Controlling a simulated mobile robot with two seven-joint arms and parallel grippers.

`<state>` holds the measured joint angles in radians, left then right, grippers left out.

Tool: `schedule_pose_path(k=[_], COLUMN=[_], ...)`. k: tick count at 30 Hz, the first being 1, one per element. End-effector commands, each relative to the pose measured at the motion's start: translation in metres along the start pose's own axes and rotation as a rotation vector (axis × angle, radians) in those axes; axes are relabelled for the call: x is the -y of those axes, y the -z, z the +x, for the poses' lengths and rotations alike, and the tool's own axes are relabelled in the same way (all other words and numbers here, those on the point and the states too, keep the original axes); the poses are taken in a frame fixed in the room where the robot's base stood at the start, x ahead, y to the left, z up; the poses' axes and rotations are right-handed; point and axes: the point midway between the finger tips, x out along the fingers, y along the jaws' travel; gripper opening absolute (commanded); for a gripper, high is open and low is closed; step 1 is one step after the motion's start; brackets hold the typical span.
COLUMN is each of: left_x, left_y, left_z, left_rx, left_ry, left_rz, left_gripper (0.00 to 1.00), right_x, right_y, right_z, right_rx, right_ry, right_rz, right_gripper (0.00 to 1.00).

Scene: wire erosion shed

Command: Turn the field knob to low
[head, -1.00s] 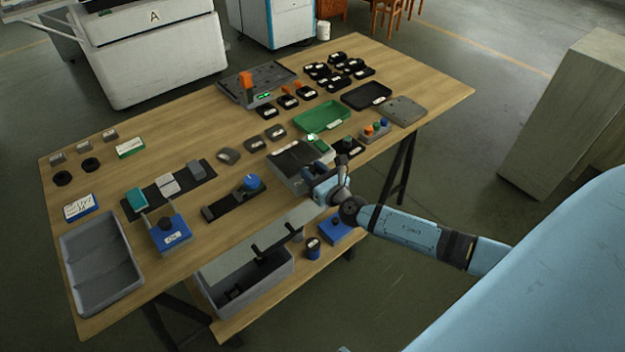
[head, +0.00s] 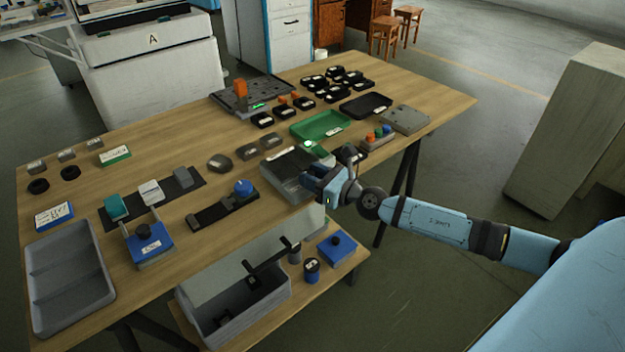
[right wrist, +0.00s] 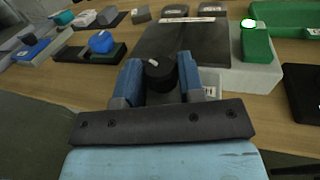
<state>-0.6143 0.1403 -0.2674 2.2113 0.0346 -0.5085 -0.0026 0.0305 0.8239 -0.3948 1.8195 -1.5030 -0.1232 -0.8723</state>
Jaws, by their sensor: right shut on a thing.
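The field knob (right wrist: 160,76) is a black round knob with a short white mark on top, seen in the right wrist view. My right gripper (right wrist: 160,82) has its two blue fingers on either side of the knob and is shut on it. In the head view my right gripper (head: 316,178) is at the right end of a grey box with a dark top (head: 287,165), near the table's front edge, and hides the knob there. The box's dark top (right wrist: 185,45) lies beyond the knob in the wrist view. I cannot read any scale marks. My left gripper is not in view.
A grey unit with a green part and lit lamp (right wrist: 262,60) stands close to the right of the knob. A green tray (head: 320,125) lies behind. A blue-knobbed black slide (head: 222,208) is to the left.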

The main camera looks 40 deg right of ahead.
Motion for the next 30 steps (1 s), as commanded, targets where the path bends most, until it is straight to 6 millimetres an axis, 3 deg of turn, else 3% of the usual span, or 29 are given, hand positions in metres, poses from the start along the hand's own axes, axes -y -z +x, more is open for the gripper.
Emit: schedule_pose_path(k=[7,8,11,22,30], left_x=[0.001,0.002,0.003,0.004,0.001], left_y=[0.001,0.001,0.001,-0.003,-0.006], left_z=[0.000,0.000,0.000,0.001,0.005], left_rx=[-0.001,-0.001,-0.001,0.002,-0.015], left_ry=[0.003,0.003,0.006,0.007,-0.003], left_rz=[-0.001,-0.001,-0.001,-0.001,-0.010], left_gripper=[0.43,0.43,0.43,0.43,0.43], right_x=[0.000,0.000,0.000,0.000,0.000], right_y=[-0.001,-0.001,-0.001,0.001,0.005], right_z=[0.000,0.000,0.000,-0.005,-0.046], right_rx=[0.000,0.000,0.000,-0.001,-0.004], right_ry=[0.000,0.000,0.000,0.001,0.000], right_rz=[0.000,0.000,0.000,0.000,-0.002], right_gripper=[0.12,0.38,0.61,0.61,0.61])
